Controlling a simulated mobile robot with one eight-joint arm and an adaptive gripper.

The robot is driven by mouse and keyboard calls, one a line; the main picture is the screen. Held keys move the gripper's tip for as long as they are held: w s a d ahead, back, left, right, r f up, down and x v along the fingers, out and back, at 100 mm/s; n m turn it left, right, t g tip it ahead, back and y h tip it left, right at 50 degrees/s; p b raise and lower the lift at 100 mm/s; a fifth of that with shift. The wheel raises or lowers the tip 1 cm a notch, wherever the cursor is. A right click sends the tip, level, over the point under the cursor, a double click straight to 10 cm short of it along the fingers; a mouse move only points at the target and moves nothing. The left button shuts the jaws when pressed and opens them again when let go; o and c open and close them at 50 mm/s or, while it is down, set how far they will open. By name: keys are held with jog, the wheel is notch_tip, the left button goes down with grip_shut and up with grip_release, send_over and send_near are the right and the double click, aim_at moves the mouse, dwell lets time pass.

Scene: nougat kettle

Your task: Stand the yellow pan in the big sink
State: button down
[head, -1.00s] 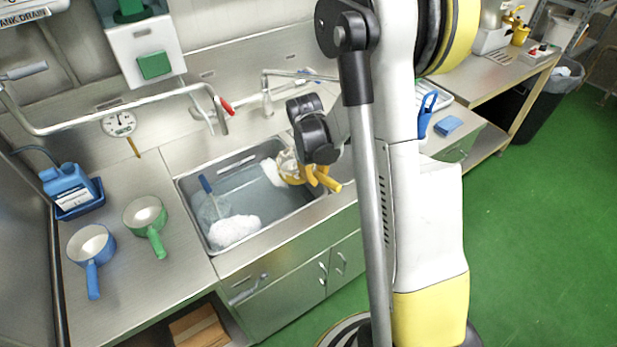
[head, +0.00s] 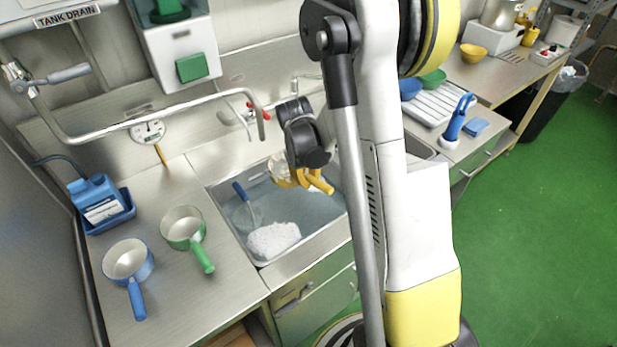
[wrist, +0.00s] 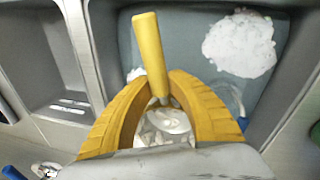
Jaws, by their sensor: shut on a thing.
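The yellow pan's handle (head: 321,184) sticks out to the lower right under my gripper (head: 303,176), over the big sink (head: 216,212). In the wrist view the pan's handle (wrist: 150,50) points away from me, and the pan's pale bowl (wrist: 165,124) shows between the two yellow fingers. My gripper (wrist: 172,85) is shut on the pan near the base of its handle. The big sink (wrist: 190,40) lies beyond it. My wrist hides part of the bowl, and I cannot tell if the pan touches the sink floor.
White foam (head: 273,240) and a blue-handled tool (head: 243,195) lie in the sink. A long faucet (head: 180,112) reaches over its back left. A green pan (head: 183,225) and a blue pan (head: 128,260) stand on the left counter. My arm hides the sink's right side.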

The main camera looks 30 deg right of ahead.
notch_tip(320, 180, down, 18)
jog(key=b, duration=1)
jog(key=shift+b, duration=0.3)
jog(key=shift+f+b, duration=0.4)
jog(key=shift+b, duration=0.25)
jog(key=c, duration=1.2)
grip_release()
jog(key=shift+c, duration=0.2)
jog(key=shift+r, duration=0.1)
notch_tip(320, 180, up, 12)
jog(key=a, duration=0.2)
jog(key=shift+s, duration=0.3)
jog(key=shift+a, duration=0.1)
